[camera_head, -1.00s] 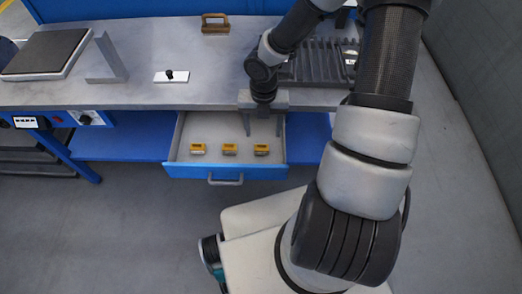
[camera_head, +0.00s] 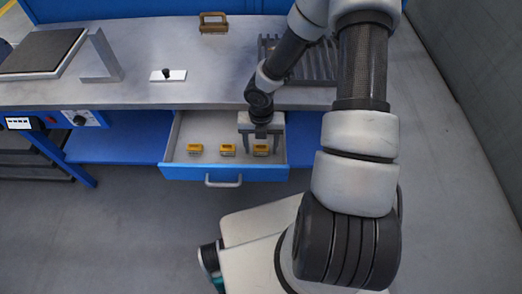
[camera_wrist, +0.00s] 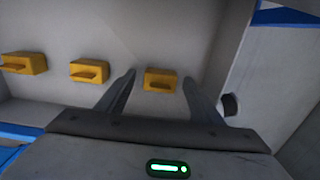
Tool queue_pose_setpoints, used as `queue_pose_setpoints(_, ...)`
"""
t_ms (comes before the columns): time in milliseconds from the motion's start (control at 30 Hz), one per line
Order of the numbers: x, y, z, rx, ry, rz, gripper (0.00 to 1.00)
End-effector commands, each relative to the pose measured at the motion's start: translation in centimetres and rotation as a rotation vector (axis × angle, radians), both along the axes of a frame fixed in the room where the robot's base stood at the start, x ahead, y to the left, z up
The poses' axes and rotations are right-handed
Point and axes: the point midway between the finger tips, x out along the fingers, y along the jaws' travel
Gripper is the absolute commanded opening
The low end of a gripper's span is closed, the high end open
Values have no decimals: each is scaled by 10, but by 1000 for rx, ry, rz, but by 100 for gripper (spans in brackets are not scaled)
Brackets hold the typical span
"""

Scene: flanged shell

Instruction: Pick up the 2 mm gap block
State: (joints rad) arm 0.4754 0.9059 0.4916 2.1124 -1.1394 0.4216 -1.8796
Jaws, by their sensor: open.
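Three small yellow blocks lie in a row in the open drawer (camera_head: 222,183). They are the left block (camera_head: 195,149), the middle block (camera_head: 228,150) and the right block (camera_head: 260,150). No size marks can be read, so I cannot tell which is the 2 mm gap block. My gripper (camera_head: 256,172) is open and reaches down over the right block. In the wrist view, the right block (camera_wrist: 160,81) sits between the fingers of my gripper (camera_wrist: 163,82), apart from both. The middle block (camera_wrist: 89,71) and the left block (camera_wrist: 24,63) lie outside the fingers, to the left.
The drawer has raised walls and a front handle (camera_head: 223,181). The workbench top (camera_head: 130,93) overhangs behind it. A white plate with a black knob (camera_head: 168,75), a brown-handled item (camera_head: 213,22) and a ribbed grey rack (camera_head: 310,62) stand on the bench.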

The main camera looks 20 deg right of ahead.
Motion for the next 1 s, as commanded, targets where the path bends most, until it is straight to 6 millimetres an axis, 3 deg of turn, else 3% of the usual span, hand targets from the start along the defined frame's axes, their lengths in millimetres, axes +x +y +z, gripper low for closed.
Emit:
queue_pose_setpoints(67, 0, 0, 1, 0, 0, 0, 61)
queue_pose_setpoints(400, 0, 0, 1, 0, 0, 1, 5)
queue_pose_setpoints(667, 1, 0, 4, -1, -2, 1, 5)
queue_pose_setpoints(767, 1, 0, 16, 0, -3, 0, 5)
queue_pose_setpoints(1000, 1, -1, 65, -2, -5, -2, 5)
